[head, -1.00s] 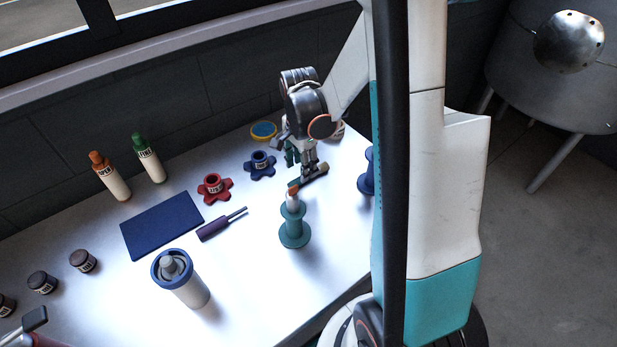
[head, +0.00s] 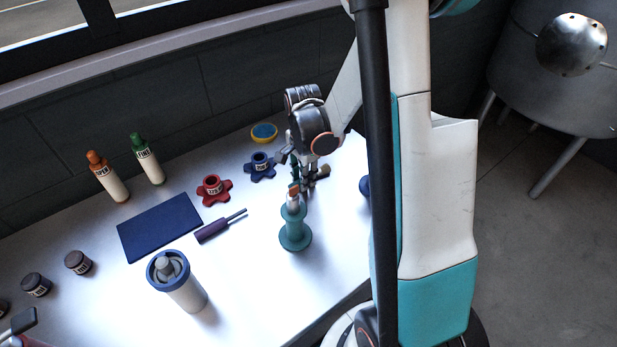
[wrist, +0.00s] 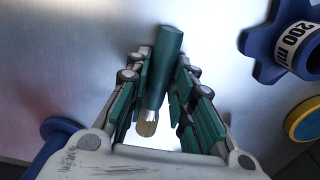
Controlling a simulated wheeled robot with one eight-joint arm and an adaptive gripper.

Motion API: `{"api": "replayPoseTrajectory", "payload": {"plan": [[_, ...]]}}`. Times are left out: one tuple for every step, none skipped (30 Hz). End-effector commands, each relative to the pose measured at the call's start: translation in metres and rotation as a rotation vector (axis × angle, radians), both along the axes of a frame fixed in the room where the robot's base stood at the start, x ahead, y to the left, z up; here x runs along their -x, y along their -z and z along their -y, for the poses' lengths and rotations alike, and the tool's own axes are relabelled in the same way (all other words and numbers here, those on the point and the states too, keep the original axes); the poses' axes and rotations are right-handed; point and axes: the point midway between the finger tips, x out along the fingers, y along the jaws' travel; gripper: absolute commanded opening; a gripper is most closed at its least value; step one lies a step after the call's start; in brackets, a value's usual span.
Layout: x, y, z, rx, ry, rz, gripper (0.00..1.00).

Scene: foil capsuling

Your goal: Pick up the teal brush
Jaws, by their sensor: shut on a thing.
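The teal brush (wrist: 165,65) lies between my gripper's fingers in the wrist view, its teal handle pointing away and its pale bristles toward the palm. My gripper (wrist: 165,62), with green finger pads, is shut on the handle. In the head view my gripper (head: 304,183) is low over the far right part of the table, behind a teal spool-shaped stand (head: 295,232). I cannot tell whether the brush touches the table.
The teal stand is close in front of my gripper. A blue star-shaped collar (head: 261,167), a red one (head: 214,189) and a yellow-and-blue disc (head: 264,132) are left of it. A purple-handled tool (head: 215,230), navy mat (head: 160,227) and white canister (head: 185,290) stand farther left.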

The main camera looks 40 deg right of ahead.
Motion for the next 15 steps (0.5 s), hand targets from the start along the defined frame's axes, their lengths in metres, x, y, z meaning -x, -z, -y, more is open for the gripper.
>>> {"api": "replayPoseTrajectory", "payload": {"plan": [[0.0,0.0,0.0,0.0,0.0,0.0,0.0],[0.0,0.0,0.0,0.0,0.0,0.0,0.0],[0.0,-0.001,0.0,0.0,0.0,0.0,0.0],[0.0,-0.002,0.0,0.0,0.0,0.0,0.0],[0.0,-0.003,0.0,0.0,0.0,0.0,0.0],[0.0,-0.005,0.0,0.0,0.0,0.0,0.0],[0.0,-0.007,0.0,0.0,0.0,0.0,0.0],[0.0,-0.009,0.0,0.0,0.0,0.0,0.0],[0.0,-0.013,0.0,0.0,0.0,0.0,0.0],[0.0,-0.017,0.0,0.0,0.0,0.0,0.0],[0.0,-0.021,0.0,0.0,0.0,0.0,0.0],[0.0,-0.028,0.0,0.0,0.0,0.0,0.0],[0.001,-0.033,0.0,0.0,0.0,0.0,0.0],[0.0,-0.04,0.0,0.0,0.0,0.0,0.0],[0.0,-0.049,0.0,0.0,0.0,0.0,0.0]]}}
